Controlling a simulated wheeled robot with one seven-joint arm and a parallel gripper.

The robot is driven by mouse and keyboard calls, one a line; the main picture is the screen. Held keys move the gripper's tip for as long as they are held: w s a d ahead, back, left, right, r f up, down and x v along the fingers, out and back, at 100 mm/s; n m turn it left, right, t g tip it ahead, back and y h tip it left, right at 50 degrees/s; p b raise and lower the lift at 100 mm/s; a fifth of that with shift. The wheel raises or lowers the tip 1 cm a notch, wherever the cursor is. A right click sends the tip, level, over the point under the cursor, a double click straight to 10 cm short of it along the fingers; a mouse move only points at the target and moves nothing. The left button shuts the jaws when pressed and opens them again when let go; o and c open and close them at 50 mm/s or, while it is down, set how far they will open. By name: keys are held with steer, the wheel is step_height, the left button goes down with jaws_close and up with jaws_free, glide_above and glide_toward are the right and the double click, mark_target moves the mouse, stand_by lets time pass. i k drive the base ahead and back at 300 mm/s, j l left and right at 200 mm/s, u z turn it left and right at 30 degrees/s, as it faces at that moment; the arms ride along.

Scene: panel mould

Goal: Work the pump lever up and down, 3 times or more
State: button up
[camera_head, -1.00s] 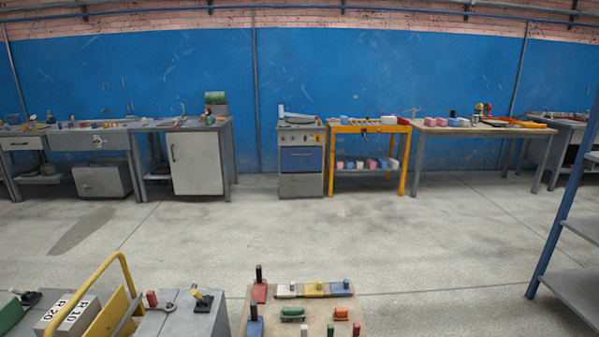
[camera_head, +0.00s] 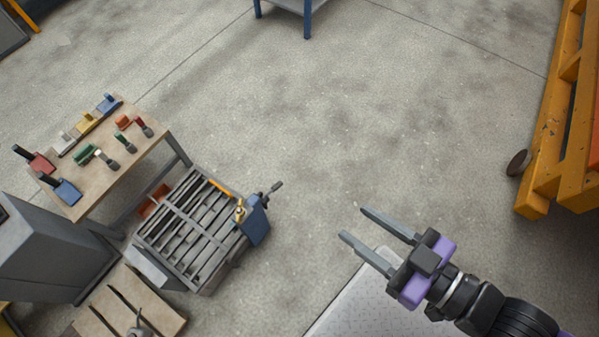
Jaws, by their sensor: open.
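In the head view, a blue box (camera_head: 257,220) is fixed at the right end of a grey slatted frame (camera_head: 192,240). A short dark-ended handle (camera_head: 272,191) sticks up and right from it; it may be the pump lever, but I cannot tell for sure. A small yellow fitting (camera_head: 240,210) stands beside the box. My gripper (camera_head: 352,222) is open and empty, its two long grey fingers pointing left and up. It is to the right of the handle, apart from it, with floor showing between.
A wooden table (camera_head: 165,150) with several coloured blocks and handles stands at left. A grey cabinet (camera_head: 45,255) and a board with dark bars (camera_head: 90,318) are at lower left. A yellow pallet-like frame (camera_head: 545,160) is at right. The middle floor is clear.

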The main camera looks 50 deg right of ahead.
mark_target(278, 185)
steer(key=k+z, duration=0.2)
steer(key=k, duration=0.3)
steer(key=z, duration=0.35)
steer(key=i+l+z, duration=0.15)
steer(key=z, duration=0.2)
steer(key=i+l+z, duration=0.1)
steer(key=i+z, duration=0.55)
steer(key=i, duration=2.2)
steer(key=i+u, duration=0.3)
steer(key=i+l+u, duration=0.5)
steer(key=i+u, duration=0.15)
steer(key=i, duration=0.15)
steer(key=u, duration=3.3)
